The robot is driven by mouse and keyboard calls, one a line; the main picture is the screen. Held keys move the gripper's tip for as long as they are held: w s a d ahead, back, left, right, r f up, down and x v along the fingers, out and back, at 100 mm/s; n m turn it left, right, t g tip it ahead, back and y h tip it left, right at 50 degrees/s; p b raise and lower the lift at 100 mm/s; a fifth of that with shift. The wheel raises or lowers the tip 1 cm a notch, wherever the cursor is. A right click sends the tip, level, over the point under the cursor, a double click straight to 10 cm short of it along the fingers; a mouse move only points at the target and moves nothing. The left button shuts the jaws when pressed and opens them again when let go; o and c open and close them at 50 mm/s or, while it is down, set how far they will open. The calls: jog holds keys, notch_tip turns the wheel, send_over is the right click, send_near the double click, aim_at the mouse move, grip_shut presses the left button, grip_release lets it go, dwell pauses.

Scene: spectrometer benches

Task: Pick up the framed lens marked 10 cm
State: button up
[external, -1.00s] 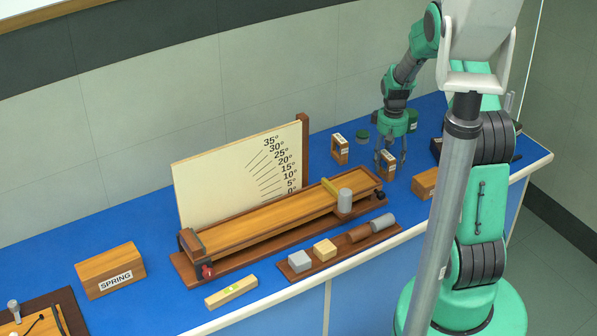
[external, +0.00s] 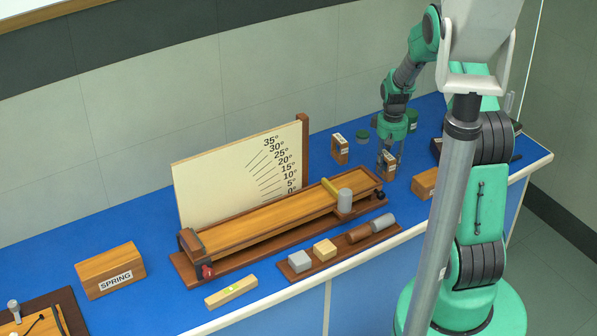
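A small wooden framed lens with a white label (external: 389,164) stands upright on the blue bench, right of the inclined track. Its lettering is too small to read. My gripper (external: 389,163) points down over it, with its fingers drawn in against the frame's two sides. The frame appears to be still on the bench. A second small wooden frame with a white label (external: 340,149) stands upright to the left, apart from my gripper; its lettering cannot be read either.
Dark green round items (external: 362,136) stand behind the frames. The inclined track (external: 280,215) with its angle board (external: 235,175) lies to the left. A wooden box (external: 425,184) stands to the right, partly behind my column. A tray of blocks (external: 335,258) lies in front.

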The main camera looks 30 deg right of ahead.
aim_at(385, 155)
jog(key=shift+r, duration=0.15)
jog(key=shift+r, duration=0.65)
notch_tip(385, 155, up, 2)
jog(key=shift+r+p, duration=0.2)
jog(key=shift+p, duration=0.25)
jog(key=s+a, duration=0.2)
jog(key=s, duration=0.3)
jog(key=s+a+p, duration=0.1)
jog(key=s+a, duration=0.1)
jog(key=s, duration=0.2)
jog(key=s+a+r, duration=0.1)
jog(key=s+a, duration=0.1)
jog(key=s, duration=0.3)
jog(key=shift+s+a, duration=0.1)
jog(key=shift+s, duration=0.25)
